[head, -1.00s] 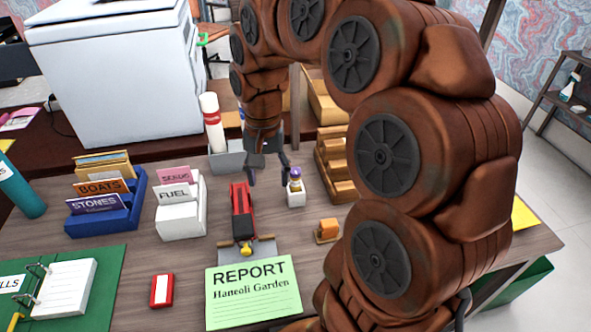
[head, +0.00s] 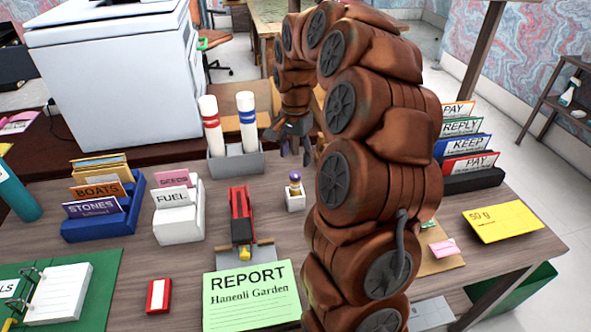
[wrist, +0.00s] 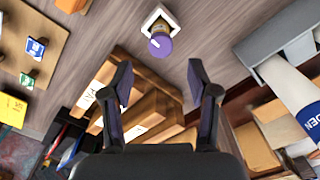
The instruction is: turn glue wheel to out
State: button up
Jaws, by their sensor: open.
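A small glue stick (head: 295,184) with a purple end stands in a white square holder (head: 296,202) on the desk, right of the red stapler-like tool. In the wrist view, its round purple end (wrist: 160,46) faces the camera from the white holder (wrist: 157,18), ahead of my fingertips. My gripper (head: 297,158) is open and empty, above and behind the glue stick in the head view. Its two dark fingers (wrist: 160,82) stand apart in the wrist view, with nothing between them. Any markings on the glue are too small to read.
The red tool (head: 241,218) lies left of the glue. A grey holder (head: 236,164) with two tall tubes stands behind left. A wooden sorter (wrist: 150,112) lies below the fingers in the wrist view. The green report sheet (head: 250,297) lies in front.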

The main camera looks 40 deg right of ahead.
aim_at(295, 174)
jog(key=shift+f+p, duration=0.55)
jog(key=shift+f, duration=2.5)
jog(key=shift+c, duration=0.2)
grip_shut()
